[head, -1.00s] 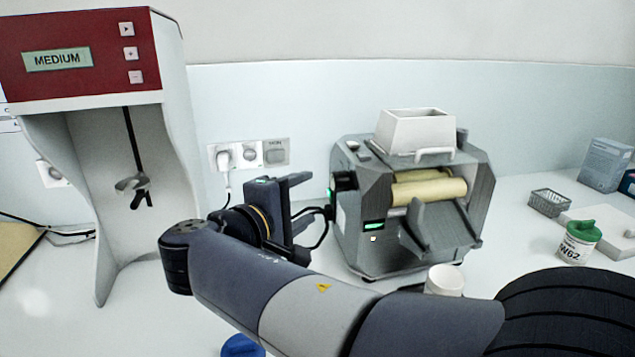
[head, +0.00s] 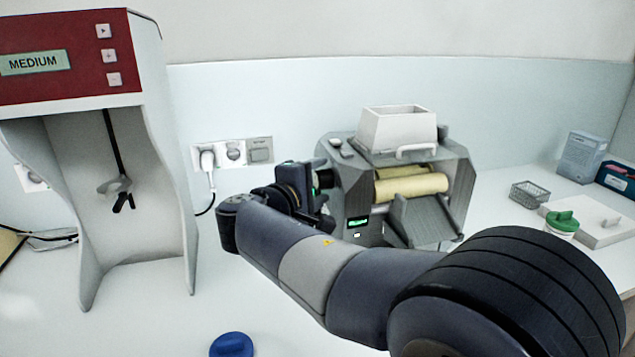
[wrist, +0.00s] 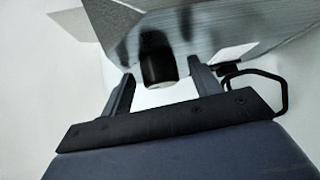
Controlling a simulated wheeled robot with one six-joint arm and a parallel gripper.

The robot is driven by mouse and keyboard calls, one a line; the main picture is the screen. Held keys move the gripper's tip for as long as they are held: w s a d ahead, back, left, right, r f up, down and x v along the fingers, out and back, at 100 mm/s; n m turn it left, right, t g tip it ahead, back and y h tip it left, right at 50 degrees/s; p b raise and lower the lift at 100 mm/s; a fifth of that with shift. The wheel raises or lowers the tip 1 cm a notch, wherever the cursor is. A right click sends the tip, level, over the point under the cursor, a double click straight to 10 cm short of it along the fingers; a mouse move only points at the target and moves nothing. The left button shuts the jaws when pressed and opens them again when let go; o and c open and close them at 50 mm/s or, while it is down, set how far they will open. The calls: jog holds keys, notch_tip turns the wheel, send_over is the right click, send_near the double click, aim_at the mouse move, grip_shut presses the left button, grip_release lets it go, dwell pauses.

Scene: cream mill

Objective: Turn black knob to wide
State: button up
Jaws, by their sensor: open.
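The black knob (wrist: 157,66) sticks out from the side of the grey mill (head: 455,200). In the wrist view it lies between and just beyond the fingertips of my gripper (wrist: 160,80), which is open, with a gap on both sides of the knob. In the head view the knob (head: 324,178) is mostly hidden behind my gripper (head: 312,188), which is at the mill's left side. I cannot read any setting mark by the knob.
A white hopper (head: 398,128) sits on the mill above pale rollers (head: 410,184). A mixer with a MEDIUM display (head: 33,62) stands at the left. A blue lid (head: 232,345) lies in front. A wire basket (head: 528,194) and green-lidded jar (head: 562,222) are at the right.

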jog(key=shift+c, duration=0.3)
jog(key=c, duration=0.9)
jog(key=shift+r+p, duration=0.2)
jog(key=shift+p, duration=0.5)
jog(key=n+g+p, duration=0.1)
jog(key=p, duration=0.2)
jog(key=shift+r+y+p, duration=0.3)
jog(key=shift+r+p, duration=0.05)
jog(key=n+g+p, duration=0.1)
jog(key=p, duration=0.3)
jog(key=n+g+p, duration=0.1)
jog(key=g+p, duration=0.1)
jog(key=p, duration=0.2)
jog(key=shift+w+r, duration=0.15)
jog(key=shift+r, duration=0.1)
jog(key=g+p, duration=0.1)
jog(key=p, duration=0.3)
jog(key=n+g+p, duration=0.1)
jog(key=p, duration=0.3)
jog(key=shift+w+a+n+g, duration=0.1)
jog(key=shift+w+n+g, duration=0.05)
jog(key=shift+n+g, duration=0.15)
jog(key=g+p, duration=0.1)
jog(key=p, duration=0.1)
jog(key=n+g+p, duration=0.1)
jog(key=shift+w+f+p, duration=0.15)
jog(key=shift+f+p, duration=0.1)
jog(key=shift+p, duration=0.1)
